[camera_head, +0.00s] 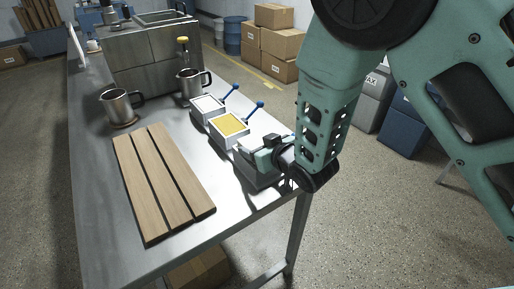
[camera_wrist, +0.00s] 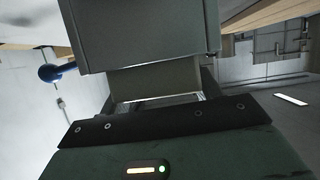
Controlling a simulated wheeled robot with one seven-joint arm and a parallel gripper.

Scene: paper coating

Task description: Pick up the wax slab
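A white square tray with a yellow fill (camera_head: 230,126) sits on the metal table; I cannot tell whether this fill is the wax slab. A similar tray with a pale fill (camera_head: 207,104) stands behind it. Both have blue-knobbed handles. My gripper (camera_head: 252,147) is low over the table's right edge, just in front of the yellow-filled tray, above a dark grey block or tray (camera_head: 262,180). In the wrist view, a large grey block-like shape (camera_wrist: 140,35) and a smaller greyish piece (camera_wrist: 155,80) fill the middle. Whether the fingers are open or holding something is not clear.
Several wooden slats (camera_head: 163,182) lie on the table left of my gripper. Steel jugs (camera_head: 120,106) (camera_head: 190,84) stand farther back, before a metal cabinet (camera_head: 150,55). Cardboard boxes (camera_head: 270,50) and bins are on the floor behind. A blue knob (camera_wrist: 50,73) shows in the wrist view.

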